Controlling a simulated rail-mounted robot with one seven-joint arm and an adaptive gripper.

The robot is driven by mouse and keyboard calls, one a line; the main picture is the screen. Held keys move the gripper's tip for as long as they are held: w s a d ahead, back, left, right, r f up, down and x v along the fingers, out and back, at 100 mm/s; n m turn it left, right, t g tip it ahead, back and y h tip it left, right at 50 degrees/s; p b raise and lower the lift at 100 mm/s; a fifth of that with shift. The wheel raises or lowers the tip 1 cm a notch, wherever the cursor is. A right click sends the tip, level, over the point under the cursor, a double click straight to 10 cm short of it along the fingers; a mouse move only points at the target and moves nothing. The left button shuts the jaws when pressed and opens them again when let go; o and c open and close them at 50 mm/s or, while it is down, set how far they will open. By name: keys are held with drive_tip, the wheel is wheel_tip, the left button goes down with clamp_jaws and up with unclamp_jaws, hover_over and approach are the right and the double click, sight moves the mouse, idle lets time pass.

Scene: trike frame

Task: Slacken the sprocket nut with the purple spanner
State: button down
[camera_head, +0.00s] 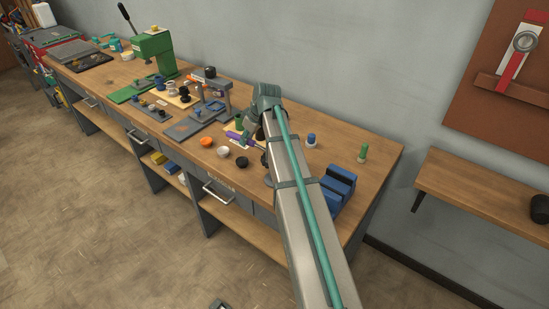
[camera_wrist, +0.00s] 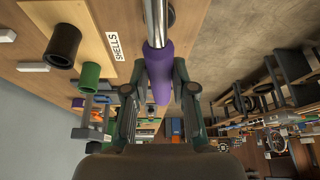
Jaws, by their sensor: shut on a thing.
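The purple spanner shows its purple handle (camera_wrist: 158,75) and a bare metal shaft in the wrist view. The shaft runs up out of the top edge, so its working end is hidden there. My gripper (camera_wrist: 157,92) has a finger on each side of the handle and is shut on it. In the head view, a small part of the purple spanner (camera_head: 234,135) shows beside my gripper (camera_head: 249,137), low over the right part of the bench. I cannot make out the sprocket nut in either view.
The wooden bench (camera_head: 375,151) carries an orange bowl (camera_head: 206,142), a white bowl (camera_head: 223,152) and a black bowl (camera_head: 242,162) near its front edge. Blue blocks (camera_head: 338,184) stand right of my arm. A green press (camera_head: 153,50) stands farther left. A "SHELLS" label (camera_wrist: 114,46) lies nearby.

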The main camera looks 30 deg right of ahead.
drive_tip(key=shift+r+p, duration=0.7)
drive_tip(key=shift+r, duration=0.7)
drive_tip(key=shift+r+p, duration=1.05)
drive_tip(key=shift+r, duration=0.85)
